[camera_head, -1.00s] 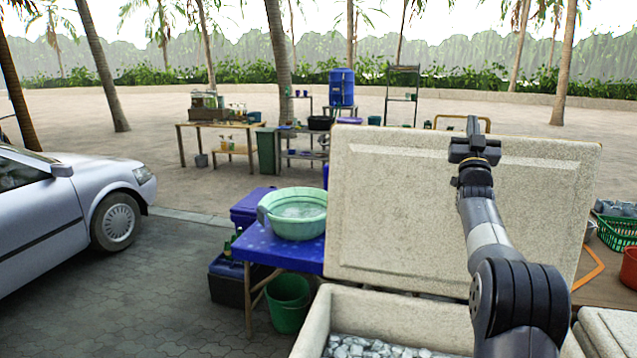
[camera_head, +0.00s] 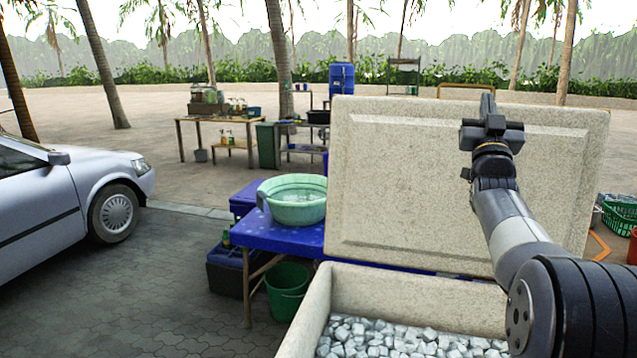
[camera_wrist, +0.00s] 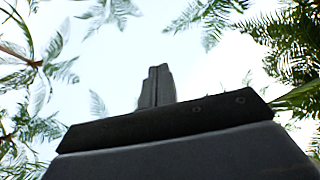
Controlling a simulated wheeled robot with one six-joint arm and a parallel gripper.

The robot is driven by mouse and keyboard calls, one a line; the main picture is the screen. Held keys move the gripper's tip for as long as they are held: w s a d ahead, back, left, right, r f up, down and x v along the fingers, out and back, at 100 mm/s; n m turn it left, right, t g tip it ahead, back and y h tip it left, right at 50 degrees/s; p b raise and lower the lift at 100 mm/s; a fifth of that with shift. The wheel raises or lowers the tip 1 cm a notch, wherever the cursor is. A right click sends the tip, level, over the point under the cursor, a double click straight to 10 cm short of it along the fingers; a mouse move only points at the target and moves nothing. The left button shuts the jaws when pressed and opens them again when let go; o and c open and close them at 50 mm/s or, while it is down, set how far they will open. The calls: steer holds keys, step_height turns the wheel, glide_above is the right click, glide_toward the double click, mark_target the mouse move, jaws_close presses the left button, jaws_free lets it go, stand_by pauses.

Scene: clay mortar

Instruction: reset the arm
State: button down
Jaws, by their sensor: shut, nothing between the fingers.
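My gripper (camera_head: 487,104) is at the end of my raised arm on the right of the head view, in front of the upright lid. Its fingers point up and are closed together with nothing between them. In the wrist view my gripper (camera_wrist: 157,86) shows as shut dark fingers against sky and palm fronds.
A stone-coloured cooler (camera_head: 318,312) full of ice stands in front, its lid (camera_head: 400,190) raised behind it. A blue table (camera_head: 275,240) with a green basin (camera_head: 296,212) is left of it. A silver car (camera_head: 75,195) is farther left.

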steer(key=shift+b+v, duration=0.6)
steer(key=shift+v, duration=1.25)
steer(key=shift+s+a, duration=0.1)
